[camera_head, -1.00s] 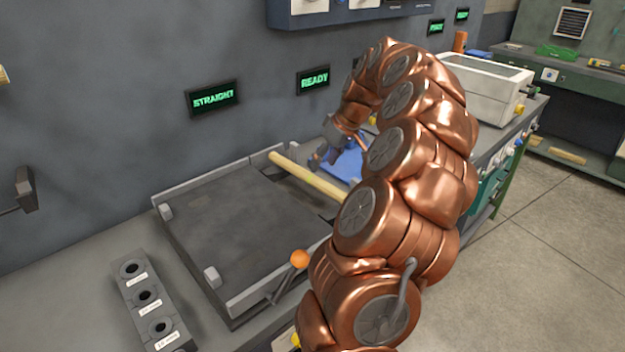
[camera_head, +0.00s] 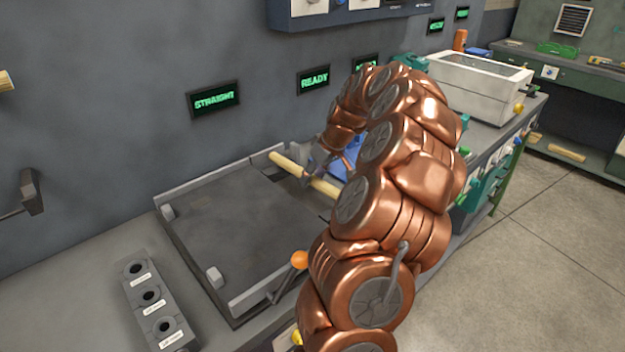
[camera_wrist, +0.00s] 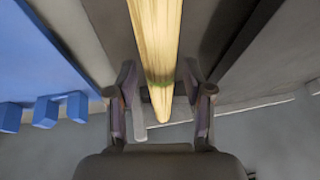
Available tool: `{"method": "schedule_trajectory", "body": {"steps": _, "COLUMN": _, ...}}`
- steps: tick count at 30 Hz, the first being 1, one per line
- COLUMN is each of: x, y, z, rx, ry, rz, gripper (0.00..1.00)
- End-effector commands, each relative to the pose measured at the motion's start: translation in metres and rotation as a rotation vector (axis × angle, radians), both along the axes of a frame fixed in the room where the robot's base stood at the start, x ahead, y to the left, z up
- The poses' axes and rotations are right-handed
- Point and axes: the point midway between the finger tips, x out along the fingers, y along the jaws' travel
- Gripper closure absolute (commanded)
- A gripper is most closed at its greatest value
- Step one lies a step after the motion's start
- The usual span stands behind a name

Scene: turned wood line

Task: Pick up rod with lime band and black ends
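A pale wooden rod (camera_head: 287,163) lies across the far right part of the dark tray, its right part hidden behind my arm. In the wrist view the rod (camera_wrist: 155,40) runs down the middle, with a faint greenish tint near the fingers. I cannot make out black ends; the end visible in the head view looks pale. My gripper (camera_head: 312,172) is down at the rod. In the wrist view my gripper (camera_wrist: 159,72) is open, one finger on each side of the rod, with a small gap on both sides.
The dark tray (camera_head: 225,225) has raised rims and an orange-knobbed lever (camera_head: 299,259) at its front. A blue part (camera_head: 345,160) lies just beyond the gripper, also seen as a blue block (camera_wrist: 40,70) at left. A block with labelled holes (camera_head: 152,300) stands front left.

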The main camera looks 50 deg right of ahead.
Motion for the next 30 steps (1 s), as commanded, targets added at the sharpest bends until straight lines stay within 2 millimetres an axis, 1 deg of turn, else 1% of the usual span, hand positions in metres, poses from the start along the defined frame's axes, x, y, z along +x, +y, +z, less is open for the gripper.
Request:
{"method": "schedule_trajectory", "body": {"steps": 1, "x": 0.000, "y": 0.000, "z": 0.000, "rx": 0.000, "ry": 0.000, "rz": 0.000, "gripper": 0.57}}
{"method": "schedule_trajectory", "body": {"steps": 2, "x": 0.000, "y": 0.000, "z": 0.000, "rx": 0.000, "ry": 0.000, "rz": 0.000, "gripper": 0.60}}
{"method": "schedule_trajectory", "body": {"steps": 13, "x": 0.000, "y": 0.000, "z": 0.000, "rx": 0.000, "ry": 0.000, "rz": 0.000, "gripper": 0.99}}
{"method": "schedule_trajectory", "body": {"steps": 24, "x": 0.000, "y": 0.000, "z": 0.001, "rx": 0.000, "ry": 0.000, "rz": 0.000, "gripper": 1.00}}
{"method": "schedule_trajectory", "body": {"steps": 27, "x": 0.000, "y": 0.000, "z": 0.006, "rx": 0.000, "ry": 0.000, "rz": 0.000, "gripper": 1.00}}
{"method": "schedule_trajectory", "body": {"steps": 30, "x": 0.001, "y": 0.000, "z": 0.015, "rx": -0.001, "ry": -0.002, "rz": -0.001, "gripper": 1.00}}
